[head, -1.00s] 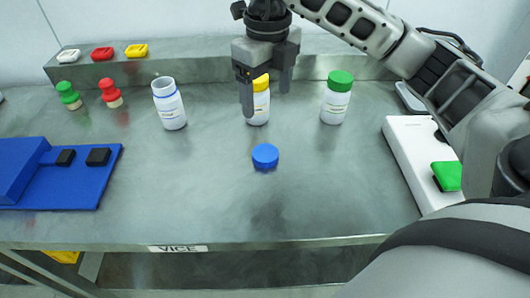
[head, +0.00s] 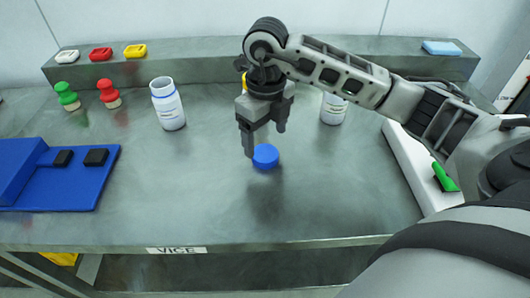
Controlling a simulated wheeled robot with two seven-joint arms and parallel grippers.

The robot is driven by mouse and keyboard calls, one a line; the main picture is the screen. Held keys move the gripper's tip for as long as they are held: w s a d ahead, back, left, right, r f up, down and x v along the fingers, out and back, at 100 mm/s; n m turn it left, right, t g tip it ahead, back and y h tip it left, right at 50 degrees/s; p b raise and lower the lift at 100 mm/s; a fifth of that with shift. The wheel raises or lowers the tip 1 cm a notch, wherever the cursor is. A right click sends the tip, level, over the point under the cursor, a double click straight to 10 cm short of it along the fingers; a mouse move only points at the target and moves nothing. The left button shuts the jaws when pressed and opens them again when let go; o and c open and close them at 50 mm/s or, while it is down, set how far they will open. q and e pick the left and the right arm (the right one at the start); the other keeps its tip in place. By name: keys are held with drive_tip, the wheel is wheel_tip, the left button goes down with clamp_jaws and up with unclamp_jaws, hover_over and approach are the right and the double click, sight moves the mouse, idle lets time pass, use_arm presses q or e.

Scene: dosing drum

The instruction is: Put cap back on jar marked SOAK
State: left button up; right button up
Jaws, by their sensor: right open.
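A blue cap (head: 265,157) lies on the metal bench near its middle. My right gripper (head: 264,142) is open, pointing down just above and behind the cap, with one finger to the cap's left. A white jar without a cap (head: 168,104) stands upright to the left, its mouth open; its label is too small to read. Another white jar (head: 334,108) stands to the right, its top hidden behind my right arm. A jar with a yellow cap (head: 244,84) is almost wholly hidden behind my right gripper. My left gripper is not in view.
Green (head: 67,96) and red (head: 109,93) knobbed pieces stand at the back left. A blue fixture (head: 70,190) with black blocks lies at the left. A raised ledge (head: 200,66) runs along the back. The front middle is clear.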

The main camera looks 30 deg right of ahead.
sight(265, 153)
wheel_tip(265, 153, down, 5)
drive_tip(key=shift+r+p, duration=0.2)
drive_tip(key=shift+p, duration=0.15)
drive_tip(key=c, duration=1)
